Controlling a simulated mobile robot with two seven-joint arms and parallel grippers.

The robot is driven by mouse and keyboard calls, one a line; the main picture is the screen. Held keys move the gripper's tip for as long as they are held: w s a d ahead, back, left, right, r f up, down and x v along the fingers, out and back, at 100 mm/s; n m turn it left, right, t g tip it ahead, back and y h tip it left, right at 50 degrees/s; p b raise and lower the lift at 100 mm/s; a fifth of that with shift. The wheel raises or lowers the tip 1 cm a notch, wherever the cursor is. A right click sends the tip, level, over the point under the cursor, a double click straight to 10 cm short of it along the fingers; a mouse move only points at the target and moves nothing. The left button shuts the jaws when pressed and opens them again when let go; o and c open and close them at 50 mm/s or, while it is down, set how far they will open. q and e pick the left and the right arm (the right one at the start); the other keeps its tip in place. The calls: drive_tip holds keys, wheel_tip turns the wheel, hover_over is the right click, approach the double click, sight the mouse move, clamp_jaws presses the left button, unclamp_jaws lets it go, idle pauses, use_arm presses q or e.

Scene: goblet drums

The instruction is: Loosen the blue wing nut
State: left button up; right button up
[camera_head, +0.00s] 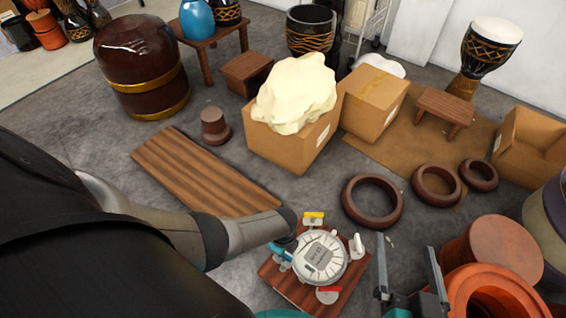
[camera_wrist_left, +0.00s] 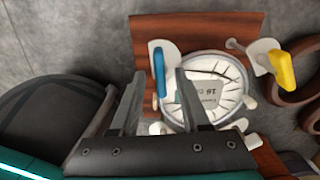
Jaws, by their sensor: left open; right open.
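A round drum head (camera_head: 319,257) with a pale skin lies on a square wooden board (camera_head: 283,283), with clamps around its rim. The blue wing nut (camera_wrist_left: 159,72) is upright on a pale clamp beside the rim in the left wrist view. In the head view, the blue wing nut (camera_head: 279,251) is partly hidden by my left arm. My left gripper (camera_wrist_left: 159,78) is open, with one finger on each side of the blue wing nut; I cannot tell whether they touch it. My right gripper (camera_head: 408,268) is open and empty, right of the board.
Other clamps carry a yellow nut (camera_head: 313,215), a red nut (camera_head: 329,289) and a white one (camera_head: 357,246). Brown rings (camera_head: 373,201) lie behind on the right. An orange drum shell (camera_head: 490,292) stands close to my right gripper. A plank (camera_head: 200,172) lies behind my left arm.

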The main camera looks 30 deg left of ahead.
use_arm(q)
clamp_jaws()
idle(0.3)
idle(0.3)
